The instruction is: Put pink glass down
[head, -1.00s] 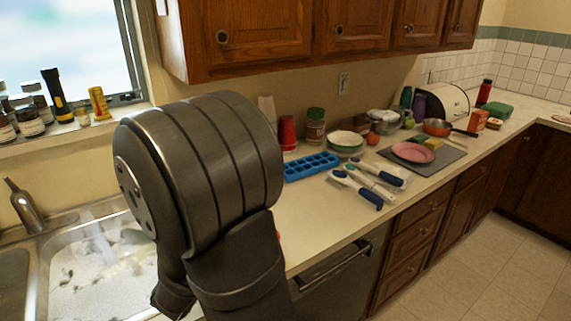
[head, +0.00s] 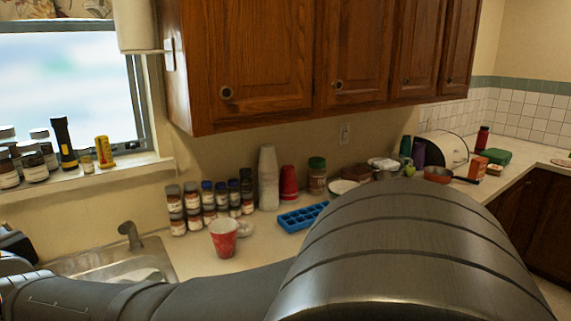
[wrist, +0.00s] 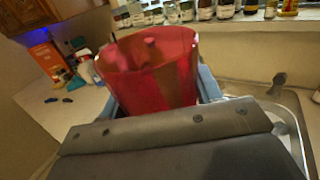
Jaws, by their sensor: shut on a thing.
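The pink glass (wrist: 150,70) is large in the wrist view, red-pink and see-through, with its open rim toward the top. My gripper (wrist: 163,92) is shut on it, with a grey-blue finger on either side. The glass's lower part is hidden behind the gripper body. In the head view my arm runs from the lower right to the left edge; the held glass is not visible there. I cannot tell how high the glass is above the surface below it.
A red and white cup (head: 223,238) stands on the counter in front of several spice jars (head: 207,200). White stacked cups (head: 268,178), red cups (head: 289,182) and a blue ice tray (head: 302,216) stand to its right. The sink (head: 115,265) and faucet (head: 131,235) are at left.

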